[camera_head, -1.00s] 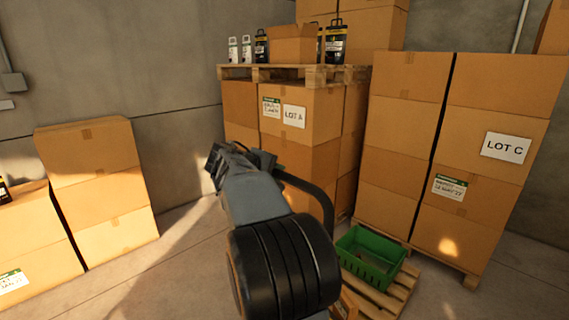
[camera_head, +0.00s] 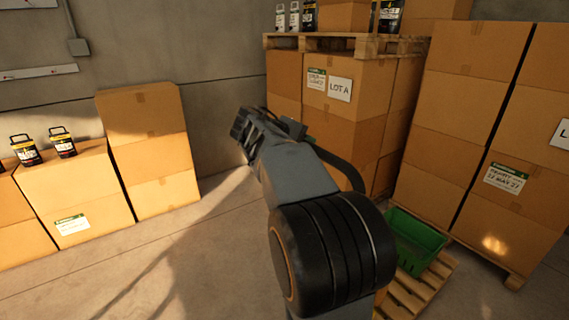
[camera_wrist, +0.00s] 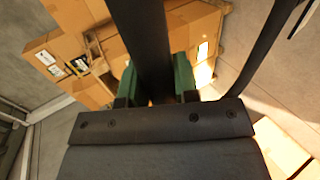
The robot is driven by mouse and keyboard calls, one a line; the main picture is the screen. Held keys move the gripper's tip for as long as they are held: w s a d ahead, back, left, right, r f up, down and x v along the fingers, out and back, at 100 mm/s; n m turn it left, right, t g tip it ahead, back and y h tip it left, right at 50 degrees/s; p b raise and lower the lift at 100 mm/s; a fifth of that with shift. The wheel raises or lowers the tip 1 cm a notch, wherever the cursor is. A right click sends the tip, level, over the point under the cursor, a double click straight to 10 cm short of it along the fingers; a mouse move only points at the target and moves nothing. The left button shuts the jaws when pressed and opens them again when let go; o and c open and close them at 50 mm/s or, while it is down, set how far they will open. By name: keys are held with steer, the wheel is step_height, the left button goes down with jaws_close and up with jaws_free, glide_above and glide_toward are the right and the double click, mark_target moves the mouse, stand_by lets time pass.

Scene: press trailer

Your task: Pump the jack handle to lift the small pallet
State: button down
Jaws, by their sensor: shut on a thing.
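My gripper (camera_wrist: 156,82) is shut on a dark, straight bar (camera_wrist: 143,30), which looks like the jack handle. The bar runs up between the green finger pads in the wrist view. In the head view my arm hides the jaws and I cannot make out the handle. The small wooden pallet (camera_head: 432,287) is at the lower right of the head view, partly behind my arm. A green crate (camera_head: 434,254) stands on it. The jack itself is hidden, and I cannot tell the pallet's height above the floor.
Behind the small pallet stand the LOT A box stack (camera_head: 345,72), with a pallet (camera_head: 350,44) on top, and a tall box stack (camera_head: 455,120) at right. Lower boxes (camera_head: 150,150) stand by the left wall. The floor (camera_head: 190,260) at left is clear.

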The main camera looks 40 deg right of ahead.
steer(key=w+a+f+b, duration=0.1)
steer(key=a+f, duration=0.2)
steer(key=a, duration=1.1)
steer(key=w+a+f+b, duration=0.15)
steer(key=a+f, duration=0.25)
steer(key=a, duration=0.9)
steer(key=s+d+r+p, duration=0.1)
steer(key=d+r+p, duration=0.1)
steer(key=d, duration=1)
steer(key=s+d+r+p, duration=0.1)
steer(key=d+r+p, duration=0.1)
steer(key=d, duration=1.1)
steer(key=s+d+r+p, duration=0.1)
steer(key=d+r+p, duration=0.2)
steer(key=d, duration=0.9)
steer(key=shift+d+r, duration=0.25)
steer(key=shift+r, duration=0.15)
steer(key=shift+s, duration=0.1)
